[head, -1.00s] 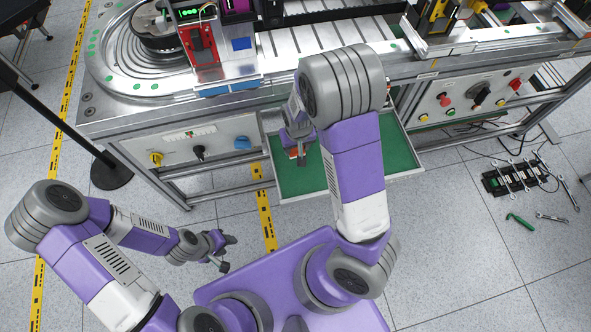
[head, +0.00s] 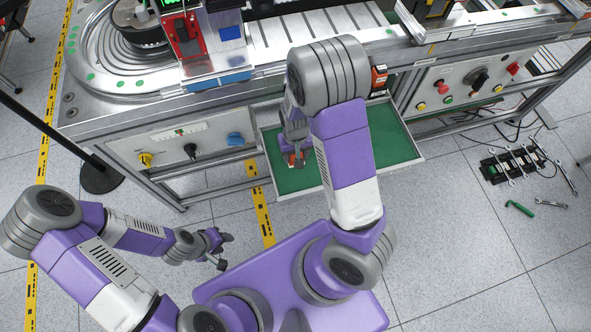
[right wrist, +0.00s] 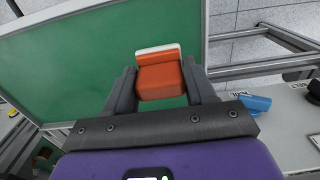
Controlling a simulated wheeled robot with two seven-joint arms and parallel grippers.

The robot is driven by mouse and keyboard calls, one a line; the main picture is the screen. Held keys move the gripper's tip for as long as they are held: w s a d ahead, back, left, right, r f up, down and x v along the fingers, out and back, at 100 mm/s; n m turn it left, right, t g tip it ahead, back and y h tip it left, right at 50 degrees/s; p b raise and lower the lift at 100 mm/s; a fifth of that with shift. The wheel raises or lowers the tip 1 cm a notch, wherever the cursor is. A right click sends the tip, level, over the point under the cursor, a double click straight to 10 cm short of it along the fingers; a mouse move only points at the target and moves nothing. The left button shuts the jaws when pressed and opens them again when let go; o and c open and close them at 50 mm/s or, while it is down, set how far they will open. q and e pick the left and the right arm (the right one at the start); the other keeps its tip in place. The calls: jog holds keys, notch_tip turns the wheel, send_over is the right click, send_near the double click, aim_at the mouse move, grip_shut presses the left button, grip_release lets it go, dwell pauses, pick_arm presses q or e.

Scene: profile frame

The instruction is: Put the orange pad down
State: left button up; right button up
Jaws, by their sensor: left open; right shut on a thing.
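The orange pad (right wrist: 160,80) is a small orange block with a white edge along its far end in the right wrist view. My right gripper (right wrist: 159,72) is shut on it, with a dark finger on each side. In the head view the right gripper (head: 294,155) hangs over the left part of the green-floored tray (head: 398,150), and only a bit of orange shows at its tips. I cannot tell whether the pad touches the tray floor. My left gripper (head: 220,250) is open and empty, low and left, away from the tray.
The tray sits below the front edge of a conveyor bench (head: 270,85). An orange-and-black box (head: 379,80) stands at the tray's back, right of my right arm. Control panels (head: 190,148) flank the tray. Tools (head: 520,207) lie on the floor at right. The tray's right part is bare.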

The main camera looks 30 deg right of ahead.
notch_tip(320, 180, down, 9)
jog(key=b, duration=0.3)
jog(key=shift+f, duration=0.25)
jog(key=shift+c, duration=0.8)
pick_arm(q)
notch_tip(320, 180, down, 4)
jog(key=shift+r, duration=0.1)
pick_arm(e)
jog(key=o, duration=1.1)
jog(key=shift+f+b, duration=0.15)
jog(key=shift+b, duration=0.2)
notch_tip(320, 180, up, 8)
jog(key=p, duration=0.4)
jog(key=shift+a+f, duration=0.15)
pick_arm(q)
notch_tip(320, 180, up, 3)
jog(key=shift+r, duration=0.15)
pick_arm(e)
jog(key=shift+f, duration=0.1)
